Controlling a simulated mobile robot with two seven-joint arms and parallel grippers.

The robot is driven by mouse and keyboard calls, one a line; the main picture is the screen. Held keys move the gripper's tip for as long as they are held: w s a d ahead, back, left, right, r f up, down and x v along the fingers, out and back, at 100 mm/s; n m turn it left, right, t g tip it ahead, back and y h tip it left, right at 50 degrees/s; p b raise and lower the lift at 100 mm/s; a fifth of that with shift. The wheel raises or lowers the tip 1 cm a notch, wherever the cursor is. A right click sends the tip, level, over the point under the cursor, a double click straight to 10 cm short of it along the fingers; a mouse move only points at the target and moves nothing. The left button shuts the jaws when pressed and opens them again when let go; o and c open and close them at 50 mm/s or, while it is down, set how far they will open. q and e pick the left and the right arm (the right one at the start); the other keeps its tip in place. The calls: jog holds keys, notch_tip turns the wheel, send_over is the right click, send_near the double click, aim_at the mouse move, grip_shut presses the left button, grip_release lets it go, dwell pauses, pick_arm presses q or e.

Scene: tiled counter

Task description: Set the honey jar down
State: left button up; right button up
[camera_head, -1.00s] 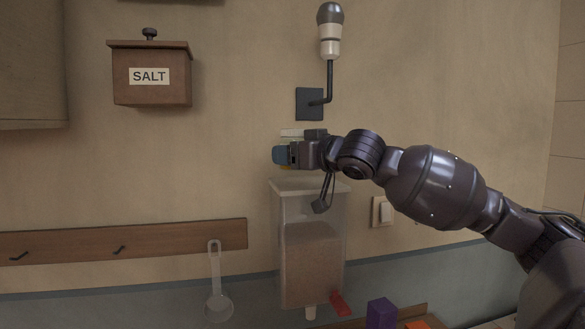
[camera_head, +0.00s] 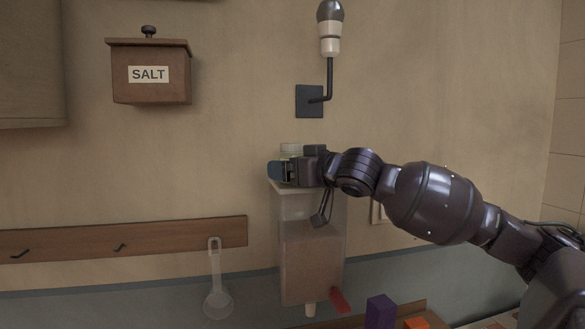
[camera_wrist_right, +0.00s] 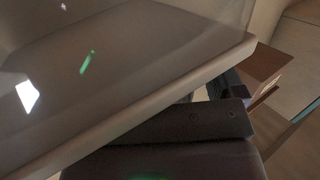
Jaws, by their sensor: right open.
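A small jar with a pale lid (camera_head: 291,148) shows in the head view just above and behind my right gripper; I take it to be the honey jar. Most of its body is hidden by the gripper. My right gripper (camera_head: 282,171) is open around or beside the jar, at the top of a clear dispenser (camera_head: 311,240) on the wall. I cannot tell whether the jar's base touches the dispenser's top. In the right wrist view, a large glossy surface with a pale edge (camera_wrist_right: 150,100) fills much of the picture. My left gripper is not in view.
A black wall bracket with a lamp (camera_head: 310,101) is above the gripper. A salt box (camera_head: 150,75) hangs at the upper left. A hook rail (camera_head: 120,240) and a clear scoop (camera_head: 215,295) are at the lower left. Purple (camera_head: 381,311) and orange blocks sit below right.

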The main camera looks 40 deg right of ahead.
jog(key=shift+r, duration=0.15)
jog(key=shift+s, duration=0.65)
pick_arm(q)
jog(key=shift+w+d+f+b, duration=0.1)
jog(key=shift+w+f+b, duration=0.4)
jog(key=shift+b, duration=0.7)
pick_arm(e)
jog(key=s, duration=1)
jog(key=shift+s+d+r, duration=0.25)
jog(key=shift+s+r, duration=0.1)
jog(key=shift+r, duration=0.05)
